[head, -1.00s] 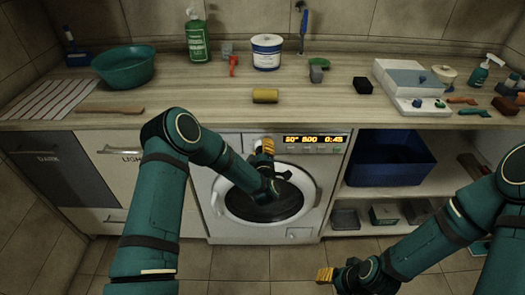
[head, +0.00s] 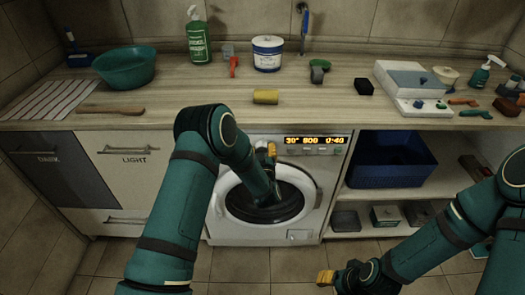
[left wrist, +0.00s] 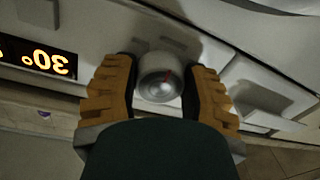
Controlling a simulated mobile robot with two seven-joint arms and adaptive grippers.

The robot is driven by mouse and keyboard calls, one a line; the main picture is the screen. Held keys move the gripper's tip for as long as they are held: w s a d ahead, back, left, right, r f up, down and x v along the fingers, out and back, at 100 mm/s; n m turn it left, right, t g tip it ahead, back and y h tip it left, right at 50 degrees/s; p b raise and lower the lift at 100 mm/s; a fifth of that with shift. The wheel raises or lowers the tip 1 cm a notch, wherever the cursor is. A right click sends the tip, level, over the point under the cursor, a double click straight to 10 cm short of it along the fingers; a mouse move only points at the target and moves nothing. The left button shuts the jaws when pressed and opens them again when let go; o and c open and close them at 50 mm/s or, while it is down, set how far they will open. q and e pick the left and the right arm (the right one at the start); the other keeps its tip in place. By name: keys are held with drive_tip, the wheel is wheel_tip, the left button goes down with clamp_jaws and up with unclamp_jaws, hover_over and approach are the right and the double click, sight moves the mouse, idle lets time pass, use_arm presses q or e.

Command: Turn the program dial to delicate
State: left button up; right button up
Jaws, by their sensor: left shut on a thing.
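In the head view my left gripper (head: 268,152) is at the panel and hides the dial. The washing machine's display (head: 315,141) reads 30°, 800 and 0:40. My right gripper (head: 328,277) hangs low over the floor at the lower right, away from the machine; its opening is unclear.
The washing machine (head: 245,232) stands under a wooden counter (head: 190,97) between white and dark drawers and an open shelf. A blue bin (head: 390,161) sits on the shelf. A teal bowl (head: 125,70), a yellow sponge (head: 265,97) and other items lie on the counter.

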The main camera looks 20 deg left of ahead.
use_arm(q)
drive_tip(key=shift+w+r+m, duration=0.1)
drive_tip(key=shift+r+m, duration=0.1)
drive_tip(key=shift+m, duration=0.1)
idle(0.4)
drive_tip(key=o, duration=1.2)
drive_tip(key=shift+f, duration=0.1)
drive_tip(key=shift+s+d+f, duration=0.1)
drive_tip(key=shift+s+d, duration=0.05)
drive_tip(key=shift+s, duration=0.15)
drive_tip(key=v, duration=1.1)
drive_tip(key=shift+s, duration=0.25)
